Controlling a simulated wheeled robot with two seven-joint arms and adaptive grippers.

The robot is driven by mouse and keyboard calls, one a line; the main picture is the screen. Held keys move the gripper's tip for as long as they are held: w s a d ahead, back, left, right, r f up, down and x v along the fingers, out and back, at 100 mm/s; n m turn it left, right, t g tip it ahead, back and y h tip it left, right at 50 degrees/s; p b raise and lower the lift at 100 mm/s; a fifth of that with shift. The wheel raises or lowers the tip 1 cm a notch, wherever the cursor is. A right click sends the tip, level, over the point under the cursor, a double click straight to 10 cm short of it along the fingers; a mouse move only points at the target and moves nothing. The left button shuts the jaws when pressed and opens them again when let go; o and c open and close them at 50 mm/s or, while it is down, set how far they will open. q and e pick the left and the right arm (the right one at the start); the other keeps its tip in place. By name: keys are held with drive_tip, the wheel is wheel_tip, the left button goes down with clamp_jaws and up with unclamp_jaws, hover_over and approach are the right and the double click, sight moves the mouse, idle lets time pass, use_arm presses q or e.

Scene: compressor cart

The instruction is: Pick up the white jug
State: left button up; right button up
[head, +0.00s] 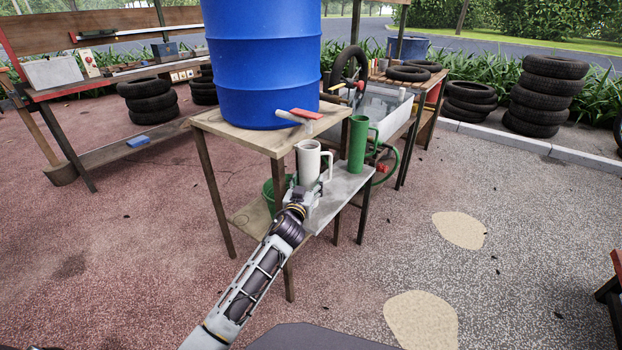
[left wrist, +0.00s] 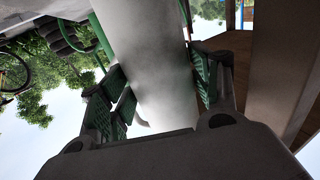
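The white jug (head: 309,160) stands upright at the near left end of the low grey shelf (head: 347,185), its handle to the right. My left gripper (head: 308,188) is at its lower front. In the left wrist view, the jug's pale body (left wrist: 160,75) lies between the two dark fingers of the gripper (left wrist: 160,82), one close on each side. Whether both pads touch it cannot be made out. My right gripper is not in view.
A green jug (head: 358,145) stands just right of and behind the white one. A green bucket (head: 272,195) sits below. Open paving lies to the right.

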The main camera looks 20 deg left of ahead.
use_arm(q)
drive_tip(key=shift+r, duration=0.15)
clamp_jaws()
drive_tip(key=shift+r, duration=0.25)
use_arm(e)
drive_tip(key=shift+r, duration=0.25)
use_arm(q)
drive_tip(key=shift+r+p, duration=0.55)
drive_tip(key=shift+s, duration=0.45)
drive_tip(key=shift+s+d, duration=0.1)
drive_tip(key=shift+s, duration=0.75)
drive_tip(key=shift+s+f+p, duration=0.1)
drive_tip(key=shift+s+p, duration=0.4)
drive_tip(key=shift+s, duration=0.8)
drive_tip(key=shift+s+d, duration=0.1)
drive_tip(key=shift+s, duration=0.75)
drive_tip(key=p, duration=0.2)
approach(307, 180)
drive_tip(key=s, duration=0.6)
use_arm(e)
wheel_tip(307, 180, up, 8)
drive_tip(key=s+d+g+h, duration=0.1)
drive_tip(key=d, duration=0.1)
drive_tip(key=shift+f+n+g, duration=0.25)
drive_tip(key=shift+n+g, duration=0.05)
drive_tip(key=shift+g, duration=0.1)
